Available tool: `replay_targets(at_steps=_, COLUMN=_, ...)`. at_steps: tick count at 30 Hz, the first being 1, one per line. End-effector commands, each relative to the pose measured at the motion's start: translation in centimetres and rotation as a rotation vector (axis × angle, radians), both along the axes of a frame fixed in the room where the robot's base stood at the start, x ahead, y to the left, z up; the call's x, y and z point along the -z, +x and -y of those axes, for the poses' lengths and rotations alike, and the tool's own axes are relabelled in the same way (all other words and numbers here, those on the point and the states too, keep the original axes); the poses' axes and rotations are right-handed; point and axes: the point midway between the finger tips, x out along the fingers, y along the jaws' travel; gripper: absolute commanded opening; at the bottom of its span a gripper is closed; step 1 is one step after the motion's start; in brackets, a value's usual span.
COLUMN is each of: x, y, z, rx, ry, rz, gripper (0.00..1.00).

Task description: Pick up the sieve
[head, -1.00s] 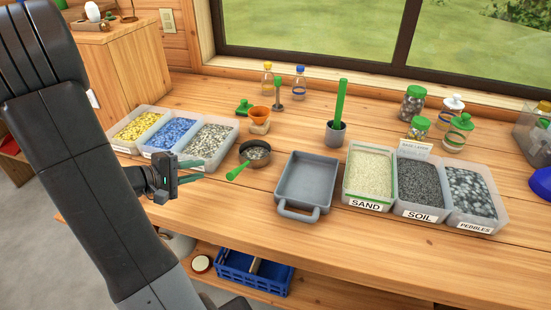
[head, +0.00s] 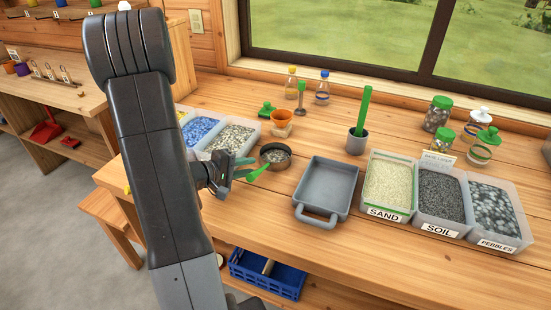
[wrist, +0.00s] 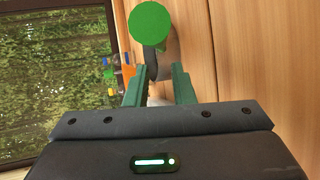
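The sieve is a small round dark pan (head: 275,154) with gravel-like pieces in it and a green handle (head: 256,173) pointing front-left. It rests on the wooden table. My gripper (head: 245,167) is right at the handle's near end, its teal fingers apart. Contact cannot be told.
A grey tray (head: 327,187) stands right of the sieve. Bins of blue (head: 203,128) and pale (head: 231,138) pieces lie left, partly behind my arm. An orange funnel (head: 281,117) stands behind. Sand (head: 389,188), soil and pebble bins fill the right. Bare wood lies in front.

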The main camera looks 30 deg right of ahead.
Motion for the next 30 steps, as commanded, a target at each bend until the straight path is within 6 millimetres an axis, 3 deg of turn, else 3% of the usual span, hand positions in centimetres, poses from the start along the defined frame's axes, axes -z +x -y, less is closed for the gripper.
replay_targets(at_steps=5, x=0.3, y=-0.1, z=0.9, rx=0.003, ry=0.0, rz=-0.001, gripper=0.22)
replay_targets(at_steps=15, x=1.7, y=0.0, z=4.5, rx=0.003, ry=-0.001, rz=-0.001, gripper=0.22)
replay_targets(at_steps=25, x=2.0, y=0.2, z=5.0, rx=-0.001, ry=-0.001, rz=0.001, gripper=0.22)
replay_targets(at_steps=26, x=2.0, y=0.2, z=5.0, rx=-0.001, ry=-0.001, rz=0.001, gripper=0.2)
replay_targets(at_steps=29, x=2.0, y=0.2, z=5.0, rx=0.0, ry=-0.001, rz=0.0, gripper=0.01)
replay_targets(at_steps=30, x=2.0, y=0.2, z=5.0, rx=0.0, ry=-0.001, rz=0.0, gripper=0.0)
